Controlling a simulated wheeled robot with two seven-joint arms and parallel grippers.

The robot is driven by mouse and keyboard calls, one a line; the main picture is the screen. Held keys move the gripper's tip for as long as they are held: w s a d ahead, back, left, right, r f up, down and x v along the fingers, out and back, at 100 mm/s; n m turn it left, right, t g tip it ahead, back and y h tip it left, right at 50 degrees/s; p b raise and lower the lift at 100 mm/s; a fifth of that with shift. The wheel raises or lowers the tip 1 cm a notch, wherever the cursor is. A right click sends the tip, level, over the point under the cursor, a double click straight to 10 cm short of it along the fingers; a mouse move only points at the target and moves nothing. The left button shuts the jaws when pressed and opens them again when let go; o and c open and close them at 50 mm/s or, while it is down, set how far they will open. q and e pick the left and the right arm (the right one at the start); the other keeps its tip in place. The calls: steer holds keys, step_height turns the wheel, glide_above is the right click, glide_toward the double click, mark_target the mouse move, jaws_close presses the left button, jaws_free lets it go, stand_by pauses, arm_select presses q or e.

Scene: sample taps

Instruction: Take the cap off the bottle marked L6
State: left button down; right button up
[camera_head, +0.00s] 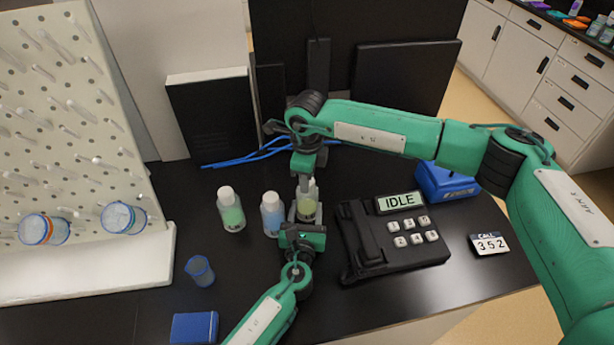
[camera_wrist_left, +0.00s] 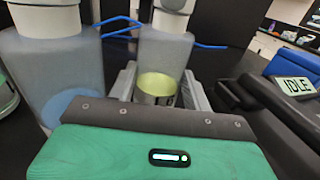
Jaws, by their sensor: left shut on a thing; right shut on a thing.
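A bottle with yellow-green liquid (camera_head: 306,208) stands upright on the black bench, beside the telephone. My left gripper (camera_head: 304,217) is shut around its body from the front; the bottle (camera_wrist_left: 160,62) also shows between the fingers in the left wrist view. My right gripper (camera_head: 307,181) points down from above and is shut at the bottle's top, where the cap is mostly hidden. In the left wrist view a white cap or neck (camera_wrist_left: 171,18) tops the bottle; I cannot tell whether it is loose. No L6 marking is readable.
A blue-liquid bottle (camera_head: 271,215) stands close left of the held one, and a green-liquid bottle (camera_head: 231,210) farther left. The black telephone (camera_head: 372,262), its screen reading IDLE, is close right. A blue cup (camera_head: 200,271) and a pegboard (camera_head: 65,120) are at left.

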steer(key=n, duration=1.4)
steer(key=shift+n, duration=0.3)
steer(key=n, duration=1.3)
steer(key=shift+r, duration=0.1)
steer(key=o, duration=1.1)
steer(key=shift+c, duration=0.2)
